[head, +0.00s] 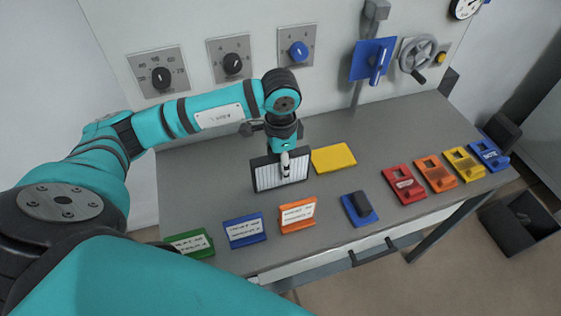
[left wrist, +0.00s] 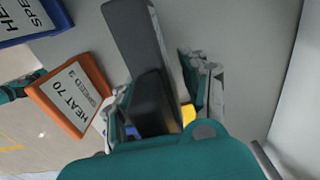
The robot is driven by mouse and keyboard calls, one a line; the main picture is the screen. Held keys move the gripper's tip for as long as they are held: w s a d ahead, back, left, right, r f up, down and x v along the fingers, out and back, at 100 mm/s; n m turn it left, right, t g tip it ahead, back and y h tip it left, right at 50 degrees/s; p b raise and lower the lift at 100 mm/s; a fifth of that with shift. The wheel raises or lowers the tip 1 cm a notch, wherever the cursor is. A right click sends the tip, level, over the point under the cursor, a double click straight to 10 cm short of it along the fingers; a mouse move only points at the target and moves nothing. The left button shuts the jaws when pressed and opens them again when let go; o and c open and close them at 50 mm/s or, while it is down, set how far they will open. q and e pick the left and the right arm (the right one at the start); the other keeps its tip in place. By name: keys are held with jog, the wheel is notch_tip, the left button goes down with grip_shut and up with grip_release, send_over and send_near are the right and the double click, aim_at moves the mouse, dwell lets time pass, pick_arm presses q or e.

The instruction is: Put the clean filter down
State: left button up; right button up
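The filter (head: 267,178), a pale ribbed panel in a black frame, stands upright on or just above the grey table (head: 225,180). My left gripper (head: 285,168) points down at it from above, one finger in front of its face. In the left wrist view the filter (left wrist: 135,40) shows nearly edge-on as a dark slab between the two fingers of the left gripper (left wrist: 160,95). Narrow gaps seem to show beside the slab, so I cannot tell whether the fingers touch it. The filter's bottom contact is unclear. My right gripper is not in view.
A yellow pad (head: 333,158) lies right of the filter. Green (head: 190,243), blue (head: 245,229) and orange (head: 298,214) label stands line the front edge. A blue base with a dark block (head: 358,205) and several coloured holders (head: 403,184) stand right. Knobs are on the back wall.

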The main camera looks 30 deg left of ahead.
pick_arm(q)
jog(key=shift+r+p, duration=0.3)
jog(key=shift+p, duration=0.1)
jog(key=shift+r+b, duration=0.35)
jog(key=shift+b, duration=0.05)
notch_tip(320, 180, up, 11)
jog(key=shift+b, duration=0.9)
